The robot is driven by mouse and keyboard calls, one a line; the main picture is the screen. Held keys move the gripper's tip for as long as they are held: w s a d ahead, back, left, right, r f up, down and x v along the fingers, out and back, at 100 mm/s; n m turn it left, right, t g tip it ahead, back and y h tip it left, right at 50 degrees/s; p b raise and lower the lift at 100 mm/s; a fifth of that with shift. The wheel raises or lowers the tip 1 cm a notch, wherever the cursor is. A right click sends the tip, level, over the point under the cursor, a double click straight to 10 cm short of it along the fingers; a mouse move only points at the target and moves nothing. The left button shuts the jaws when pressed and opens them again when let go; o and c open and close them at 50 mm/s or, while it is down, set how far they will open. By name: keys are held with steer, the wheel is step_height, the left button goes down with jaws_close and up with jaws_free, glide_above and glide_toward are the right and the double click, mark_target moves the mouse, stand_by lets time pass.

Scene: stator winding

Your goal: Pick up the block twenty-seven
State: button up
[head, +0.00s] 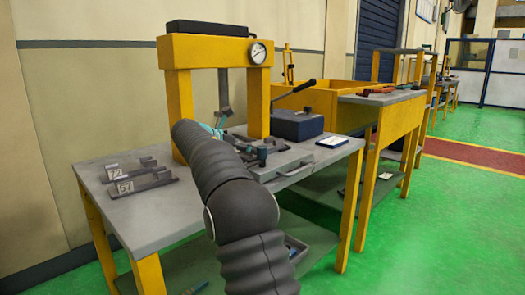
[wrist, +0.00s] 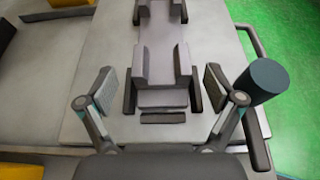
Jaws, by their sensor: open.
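My gripper (wrist: 159,88) is open, its two pads spread on either side of a grey channel-shaped block (wrist: 163,98) in the wrist view. The block lies on a flat grey plate (wrist: 215,30), between dark rails; no number shows on it there. In the head view my gripper (head: 250,148) is low over that plate under the yellow press, partly hidden by my arm. Two dark grey blocks with white number labels lie on the table's left: the nearer (head: 145,182) reads 57, the farther (head: 135,168) looks like 72. I cannot make out a label reading 27.
A yellow press frame (head: 180,105) with a gauge stands over the grey table (head: 135,210). A dark blue box (head: 297,124) stands behind the plate, and a small tablet-like item (head: 333,142) lies to the right. The table's front left is clear.

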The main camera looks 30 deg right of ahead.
steer(key=shift+x, duration=2.95)
steer(key=shift+s+r, duration=0.1)
steer(key=c, duration=1.7)
